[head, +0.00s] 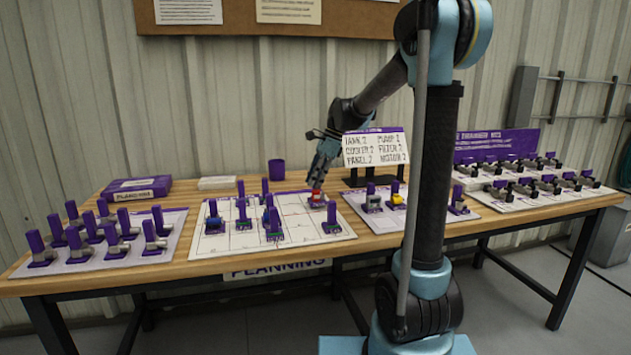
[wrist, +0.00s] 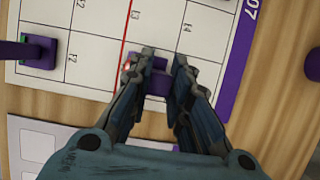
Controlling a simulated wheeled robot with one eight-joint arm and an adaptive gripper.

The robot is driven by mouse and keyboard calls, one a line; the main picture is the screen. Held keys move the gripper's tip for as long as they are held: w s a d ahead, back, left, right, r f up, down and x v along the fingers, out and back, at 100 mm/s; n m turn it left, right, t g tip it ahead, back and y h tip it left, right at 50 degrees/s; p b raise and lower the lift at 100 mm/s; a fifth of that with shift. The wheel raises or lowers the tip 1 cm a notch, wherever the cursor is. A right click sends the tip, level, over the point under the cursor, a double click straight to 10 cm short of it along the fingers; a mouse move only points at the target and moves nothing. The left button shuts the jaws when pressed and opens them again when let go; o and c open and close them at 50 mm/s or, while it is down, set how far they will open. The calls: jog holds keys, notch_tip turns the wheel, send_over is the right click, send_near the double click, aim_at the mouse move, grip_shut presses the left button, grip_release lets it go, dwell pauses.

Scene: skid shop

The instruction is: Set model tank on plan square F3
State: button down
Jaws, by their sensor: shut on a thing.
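My gripper (head: 317,187) is shut on a small model with a purple handle (wrist: 156,84), and a bit of red shows at its side. I take it to be the model tank; the fingers hide most of it. In the head view the red part (head: 317,198) shows just under the fingertips, at the right back of the white plan board (head: 290,205). In the wrist view the model is over the board's squares (wrist: 95,75), right of a red line, near the purple edge strip. Square labels are small and rotated; I cannot surely read F3, or tell whether the model touches the board.
Several purple-handled models (head: 272,222) stand on the plan board, one (wrist: 38,48) left of my gripper in the wrist view. A left tray (head: 185,217) holds several more. A right mat (head: 465,213) holds several models. A sign (head: 376,148) stands behind.

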jog(key=shift+f, duration=0.7)
dwell(0.6)
jog(key=c, duration=1.4)
grip_release()
jog(key=shift+r, duration=0.7)
jog(key=shift+r, duration=3.45)
